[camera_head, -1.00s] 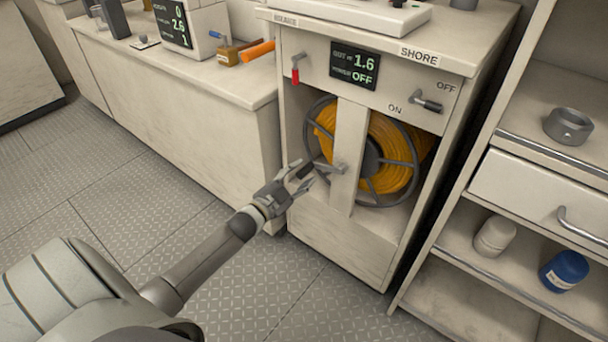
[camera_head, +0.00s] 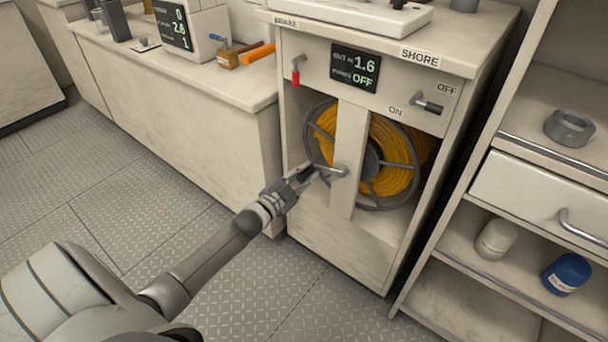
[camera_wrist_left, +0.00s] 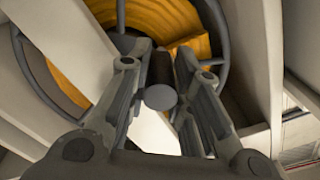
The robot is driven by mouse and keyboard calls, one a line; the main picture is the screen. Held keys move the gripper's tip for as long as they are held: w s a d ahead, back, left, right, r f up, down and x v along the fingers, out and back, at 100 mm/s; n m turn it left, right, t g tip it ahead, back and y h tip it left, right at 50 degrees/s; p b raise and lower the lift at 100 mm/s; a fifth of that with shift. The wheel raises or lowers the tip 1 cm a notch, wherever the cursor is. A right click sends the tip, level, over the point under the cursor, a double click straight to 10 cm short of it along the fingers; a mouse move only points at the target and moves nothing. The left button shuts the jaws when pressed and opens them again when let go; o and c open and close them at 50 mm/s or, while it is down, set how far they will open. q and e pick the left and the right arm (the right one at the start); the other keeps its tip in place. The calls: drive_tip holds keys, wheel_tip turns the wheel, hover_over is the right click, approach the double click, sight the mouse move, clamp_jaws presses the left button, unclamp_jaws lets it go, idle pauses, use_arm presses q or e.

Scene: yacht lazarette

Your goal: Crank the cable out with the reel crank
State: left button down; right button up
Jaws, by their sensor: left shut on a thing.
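The cable reel (camera_head: 375,160), a grey wheel wound with orange cable, sits in the open front of the pale cabinet behind an upright post. The reel crank (camera_head: 338,171) stands out in front of the post, its arm pointing left. My left gripper (camera_head: 303,173) is shut on the crank's dark handle. In the left wrist view the handle's round end (camera_wrist_left: 160,97) shows between the two fingers, with orange cable behind. The display (camera_head: 355,67) reads out 1.6 and power OFF. My right gripper is not in view.
Above the reel are a red-tipped brake lever (camera_head: 295,68) and a shore switch (camera_head: 427,103) between ON and OFF labels. A shelf unit at the right holds a white jar (camera_head: 496,238) and a blue jar (camera_head: 565,272). The floor at left is clear.

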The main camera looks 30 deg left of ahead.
use_arm(q)
drive_tip(key=shift+f, duration=0.15)
